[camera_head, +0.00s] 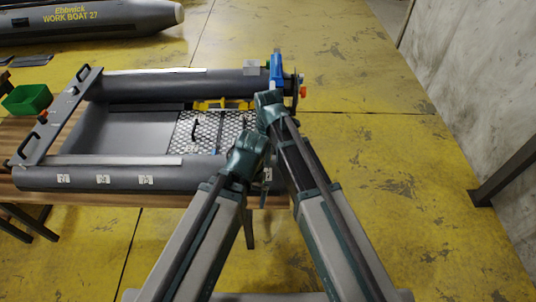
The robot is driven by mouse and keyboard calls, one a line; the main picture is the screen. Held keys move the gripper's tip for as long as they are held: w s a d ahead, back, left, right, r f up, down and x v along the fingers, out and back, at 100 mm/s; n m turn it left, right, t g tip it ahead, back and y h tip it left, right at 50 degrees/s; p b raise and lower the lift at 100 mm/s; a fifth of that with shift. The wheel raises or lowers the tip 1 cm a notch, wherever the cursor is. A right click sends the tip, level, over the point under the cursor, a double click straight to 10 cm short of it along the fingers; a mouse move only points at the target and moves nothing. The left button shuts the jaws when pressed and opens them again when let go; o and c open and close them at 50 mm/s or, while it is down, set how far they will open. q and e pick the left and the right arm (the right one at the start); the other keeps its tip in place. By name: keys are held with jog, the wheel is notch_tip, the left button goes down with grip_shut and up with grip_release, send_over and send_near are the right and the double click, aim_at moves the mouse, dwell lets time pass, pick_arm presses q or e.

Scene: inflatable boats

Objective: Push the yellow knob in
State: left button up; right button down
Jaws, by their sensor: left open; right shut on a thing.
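A small inflatable boat hull (125,178) with dark grey tubes lies on a wooden bench. Yellow parts (209,104) show near the far tube, above the metal grid floor; I cannot tell which of them is the knob. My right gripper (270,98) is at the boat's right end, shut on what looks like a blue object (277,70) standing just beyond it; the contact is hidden. My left gripper (256,141) is open, lower and a little left, over the right end of the near tube. Its fingers are mostly hidden by its own wrist.
An orange part (303,92) sits at the boat's right end. A green bin (27,100) stands on the bench (110,198) at the left. Another grey boat (85,22) lies behind. Yellow floor (400,150) is clear to the right, up to a grey wall and dark post.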

jog(key=shift+a, duration=0.1)
dwell(0.8)
jog(key=shift+a, duration=1.3)
pick_arm(q)
jog(key=shift+a, duration=0.55)
pick_arm(e)
jog(key=shift+d, duration=0.2)
jog(key=c, duration=0.7)
grip_release()
jog(key=shift+a, duration=0.1)
pick_arm(q)
jog(key=shift+r, duration=0.15)
pick_arm(e)
jog(key=shift+r, duration=0.1)
pick_arm(q)
notch_tip(320, 180, up, 14)
jog(key=p, duration=1.4)
jog(key=shift+f, duration=0.2)
pick_arm(e)
notch_tip(320, 180, up, 14)
jog(key=shift+f, duration=0.2)
